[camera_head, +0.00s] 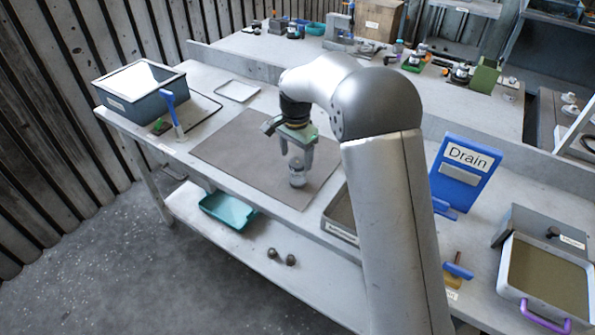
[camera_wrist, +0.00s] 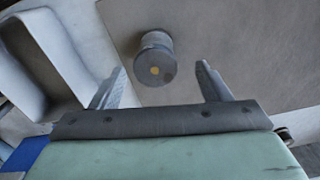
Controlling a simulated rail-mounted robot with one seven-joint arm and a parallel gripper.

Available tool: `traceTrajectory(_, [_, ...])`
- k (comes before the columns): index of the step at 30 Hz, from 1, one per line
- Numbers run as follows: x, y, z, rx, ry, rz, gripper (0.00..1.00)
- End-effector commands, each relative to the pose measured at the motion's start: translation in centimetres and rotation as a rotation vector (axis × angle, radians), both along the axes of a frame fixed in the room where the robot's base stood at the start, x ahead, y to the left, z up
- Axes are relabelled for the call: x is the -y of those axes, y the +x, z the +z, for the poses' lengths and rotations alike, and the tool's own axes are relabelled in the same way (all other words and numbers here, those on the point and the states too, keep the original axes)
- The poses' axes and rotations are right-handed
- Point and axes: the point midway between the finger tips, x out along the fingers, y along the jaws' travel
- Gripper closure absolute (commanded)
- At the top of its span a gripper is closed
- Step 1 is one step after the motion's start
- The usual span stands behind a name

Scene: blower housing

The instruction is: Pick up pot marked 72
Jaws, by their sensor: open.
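A small grey round pot (camera_head: 297,177) stands upright on the brown-grey mat (camera_head: 235,145), near the mat's front right part. No number can be read on it. In the wrist view the pot (camera_wrist: 155,60) shows from above, with a yellow dot on its top. My gripper (camera_head: 296,160) points down over the pot, with its fingers apart. In the wrist view the pot lies between the fingertips and slightly beyond them, with a gap on each side. I cannot tell how far the fingertips are above its sides.
A grey bin (camera_head: 140,95) and a blue-handled tool (camera_head: 173,115) stand left of the mat. A shallow tray (camera_head: 340,215), a blue "Drain" stand (camera_head: 465,175) and a box with a purple handle (camera_head: 545,285) are to the right. The mat's left part is clear.

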Motion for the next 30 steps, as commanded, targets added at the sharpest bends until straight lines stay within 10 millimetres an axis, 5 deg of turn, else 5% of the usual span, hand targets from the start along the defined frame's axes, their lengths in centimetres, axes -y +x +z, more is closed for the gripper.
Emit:
traceTrajectory(10, [0.4, -0.4, -4.4, -0.003, -0.001, 0.000, 0.30])
traceTrajectory(19, [0.4, -0.4, -5.1, -0.001, 0.000, 0.000, 0.30])
traceTrajectory(25, [0.4, -0.4, -5.1, -0.001, 0.000, 0.000, 0.83])
traceTrajectory(30, [0.4, -0.4, -5.0, 0.000, 0.000, 0.000, 0.86])
